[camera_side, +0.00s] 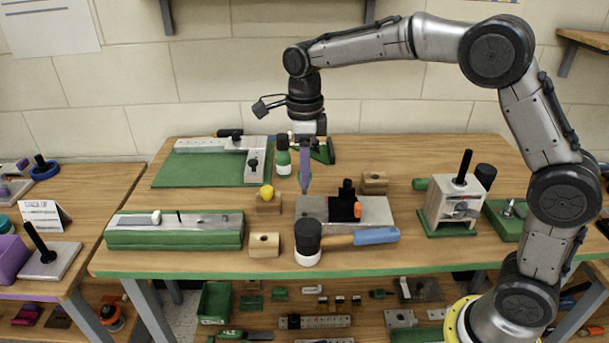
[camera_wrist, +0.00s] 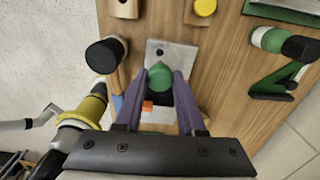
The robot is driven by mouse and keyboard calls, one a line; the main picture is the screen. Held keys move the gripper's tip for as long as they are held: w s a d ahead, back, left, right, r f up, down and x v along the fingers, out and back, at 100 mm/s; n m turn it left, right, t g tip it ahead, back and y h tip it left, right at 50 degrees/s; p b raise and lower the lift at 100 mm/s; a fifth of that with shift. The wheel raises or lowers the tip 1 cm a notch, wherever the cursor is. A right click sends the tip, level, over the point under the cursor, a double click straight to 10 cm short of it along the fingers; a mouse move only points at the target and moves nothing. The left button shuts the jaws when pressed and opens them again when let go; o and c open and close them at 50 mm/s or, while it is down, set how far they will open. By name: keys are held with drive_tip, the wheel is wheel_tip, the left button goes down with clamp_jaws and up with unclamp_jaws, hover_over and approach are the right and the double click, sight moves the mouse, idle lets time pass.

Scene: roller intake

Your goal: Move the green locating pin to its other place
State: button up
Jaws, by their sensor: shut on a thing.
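My gripper (camera_side: 305,188) hangs above the metal plate (camera_side: 377,210), a little to the left of its black clamp (camera_side: 345,203). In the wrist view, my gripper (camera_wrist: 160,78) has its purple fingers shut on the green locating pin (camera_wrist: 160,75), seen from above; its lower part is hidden. A wooden block (camera_side: 264,250) with an empty hole stands at the front. Another block (camera_side: 268,208) carries a yellow pin (camera_side: 266,192). A third wooden block (camera_side: 374,187) stands behind the plate.
A black-headed mallet (camera_side: 307,235) with a blue handle lies in front of the plate. A green bottle (camera_side: 283,163) with a black cap stands behind my gripper. A green-based rail fixture (camera_side: 175,235) is at left, a wooden box fixture (camera_side: 448,205) at right.

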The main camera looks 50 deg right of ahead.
drive_tip(key=shift+r, duration=0.1)
drive_tip(key=s+d+r, duration=0.2)
drive_tip(key=s+d, duration=0.3)
drive_tip(key=d, duration=0.3)
drive_tip(key=shift+s+a+f, duration=0.1)
drive_tip(key=shift+a+f, duration=0.05)
drive_tip(key=shift+f, duration=1.25)
drive_tip(key=shift+a+f, duration=0.1)
drive_tip(key=shift+f, duration=1.25)
drive_tip(key=shift+f, duration=0.7)
drive_tip(key=shift+f, duration=1.15)
